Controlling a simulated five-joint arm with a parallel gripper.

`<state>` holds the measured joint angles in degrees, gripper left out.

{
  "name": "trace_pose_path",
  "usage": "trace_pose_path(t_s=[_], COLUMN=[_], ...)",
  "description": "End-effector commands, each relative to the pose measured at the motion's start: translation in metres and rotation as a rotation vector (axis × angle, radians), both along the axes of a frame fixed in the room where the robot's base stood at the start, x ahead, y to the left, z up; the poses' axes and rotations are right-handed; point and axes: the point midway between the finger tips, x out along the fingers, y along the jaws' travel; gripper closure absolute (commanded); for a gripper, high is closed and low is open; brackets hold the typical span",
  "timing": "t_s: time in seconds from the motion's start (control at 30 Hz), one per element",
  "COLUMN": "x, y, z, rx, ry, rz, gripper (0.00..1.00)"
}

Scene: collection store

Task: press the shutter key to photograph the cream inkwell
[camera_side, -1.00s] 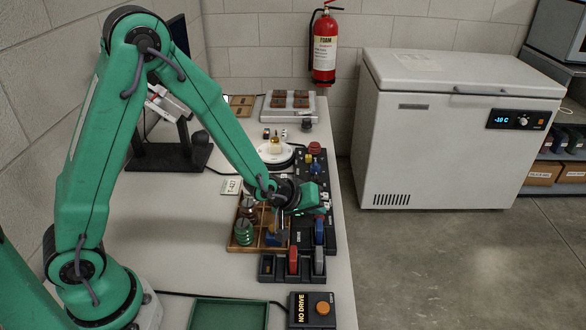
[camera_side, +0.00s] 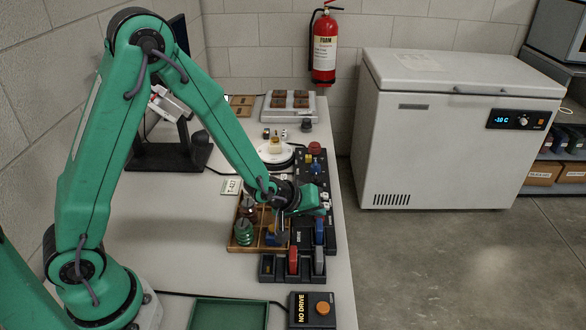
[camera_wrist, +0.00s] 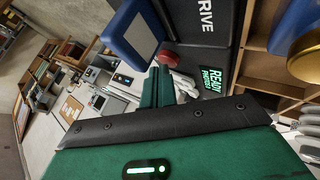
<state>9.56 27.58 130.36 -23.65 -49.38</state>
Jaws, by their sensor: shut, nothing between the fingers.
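The cream inkwell (camera_side: 276,144) stands upright on a round white turntable (camera_side: 272,158) in the side view, beyond my gripper. My gripper (camera_side: 323,202) is shut and empty, low over the black control panel (camera_side: 331,240) on the table's right side. My fingers (camera_wrist: 158,88) show dark green in the wrist view, pressed together. Near their tips are a red round button (camera_wrist: 168,58) and a lit green display reading READY (camera_wrist: 212,75). I cannot tell which control is the shutter key; my gripper hides part of the panel.
Blue (camera_side: 319,231) and red (camera_side: 293,260) levers stand close by. A NO DRIVE box (camera_side: 312,311) and green tray (camera_side: 228,314) lie in front. Open table is at the left.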

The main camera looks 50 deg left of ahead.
Motion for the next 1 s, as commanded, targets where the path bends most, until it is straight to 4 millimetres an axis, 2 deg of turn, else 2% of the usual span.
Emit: trace_pose_path(t_s=[0.7,1.0], x=[-0.0004,-0.0005], y=[0.0000,0.0000], z=[-0.0044,0.0025], rx=[0.000,0.000], ry=[0.003,0.001], rz=[0.000,0.000], gripper=[1.00,1.00])
